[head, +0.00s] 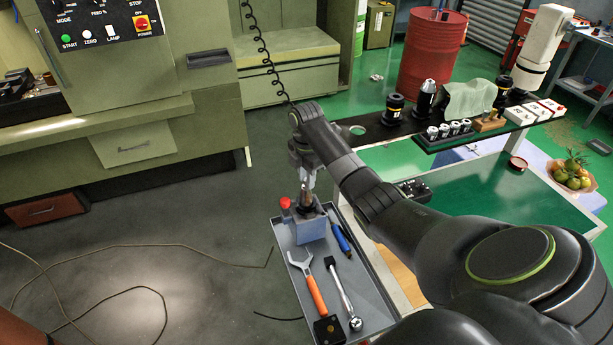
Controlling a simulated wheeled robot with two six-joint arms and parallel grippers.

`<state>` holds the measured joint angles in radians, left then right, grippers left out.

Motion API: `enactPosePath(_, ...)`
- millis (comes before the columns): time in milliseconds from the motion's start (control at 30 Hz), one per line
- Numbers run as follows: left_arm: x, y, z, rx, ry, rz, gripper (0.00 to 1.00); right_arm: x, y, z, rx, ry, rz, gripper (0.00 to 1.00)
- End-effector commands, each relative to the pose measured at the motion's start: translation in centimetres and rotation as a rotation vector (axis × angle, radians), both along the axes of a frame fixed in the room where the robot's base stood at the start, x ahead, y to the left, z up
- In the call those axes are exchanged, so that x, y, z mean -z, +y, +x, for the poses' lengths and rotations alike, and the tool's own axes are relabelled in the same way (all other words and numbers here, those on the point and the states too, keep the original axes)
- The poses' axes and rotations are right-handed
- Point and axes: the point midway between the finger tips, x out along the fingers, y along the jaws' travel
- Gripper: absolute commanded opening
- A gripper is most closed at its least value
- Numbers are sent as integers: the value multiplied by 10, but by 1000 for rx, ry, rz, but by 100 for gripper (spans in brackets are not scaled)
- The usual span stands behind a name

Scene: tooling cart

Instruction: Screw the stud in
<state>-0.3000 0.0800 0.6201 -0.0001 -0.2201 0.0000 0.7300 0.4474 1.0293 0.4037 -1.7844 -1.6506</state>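My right gripper (304,188) points down over a blue-grey block (311,231) on the grey tray. Its fingertips are close to the top of the block, near a small metallic part there. I cannot make out the stud for certain; the gripper and its wrist cover that spot. Whether the fingers are open or shut on something is too small to tell. My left gripper is not in view.
The tray (284,252) also holds a red-topped item (285,204), a blue-handled tool (340,238), an orange-handled wrench (315,290) and a ratchet (343,289). Tool holders line a black shelf (405,137) at right. Open floor lies left, crossed by a cable.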

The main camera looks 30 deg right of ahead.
Motion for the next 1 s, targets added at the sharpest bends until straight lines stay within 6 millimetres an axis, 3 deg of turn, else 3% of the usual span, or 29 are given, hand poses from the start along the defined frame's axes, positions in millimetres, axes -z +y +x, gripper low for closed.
enactPosePath(33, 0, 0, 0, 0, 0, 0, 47, 0, 0, 0, 0, 0, 0, 20)
enactPosePath(200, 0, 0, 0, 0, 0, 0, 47, 0, 0, 0, 1, 0, 0, 0)
enactPosePath(467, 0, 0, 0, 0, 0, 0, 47, 0, 0, 0, 39, 0, 0, 0)
enactPosePath(800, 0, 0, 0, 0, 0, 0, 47, 0, 0, -1, 407, 1, 0, 0)
enactPosePath(1000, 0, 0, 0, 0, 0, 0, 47, 1, 0, -1, 524, 1, 0, 0)
